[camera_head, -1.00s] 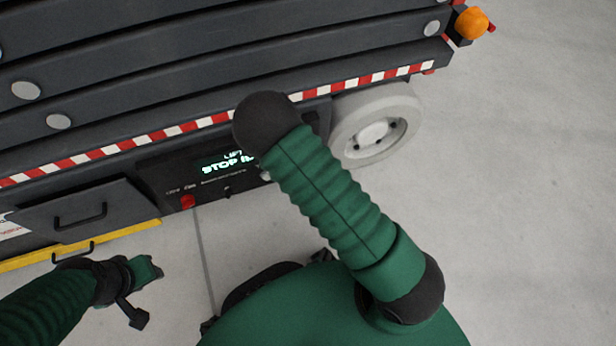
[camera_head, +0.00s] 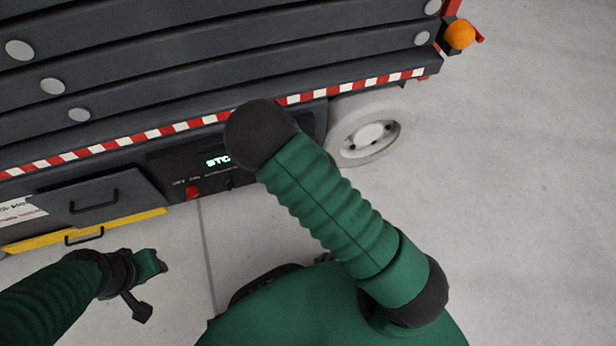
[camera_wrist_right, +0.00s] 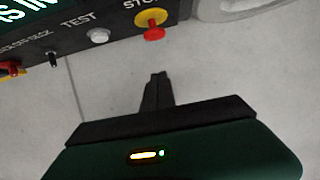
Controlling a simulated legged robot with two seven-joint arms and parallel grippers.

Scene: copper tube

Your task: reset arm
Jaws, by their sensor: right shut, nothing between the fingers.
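My right arm (camera_head: 335,215) reaches up across the middle of the head view, and its gripper is hidden there. In the right wrist view my right gripper (camera_wrist_right: 157,78) is shut and empty, over bare floor. It points toward the control panel (camera_wrist_right: 120,12) and is apart from it. My left gripper (camera_head: 145,285) is at the lower left of the head view, above the floor and in front of the yellow strip.
The dark lift machine (camera_head: 200,80) fills the top left. Its panel has a lit display (camera_head: 217,160), a red knob (camera_head: 192,193), a white button (camera_wrist_right: 98,35) and a red stop button on yellow (camera_wrist_right: 153,25). A wheel (camera_head: 350,135) stands right. Floor at right is clear.

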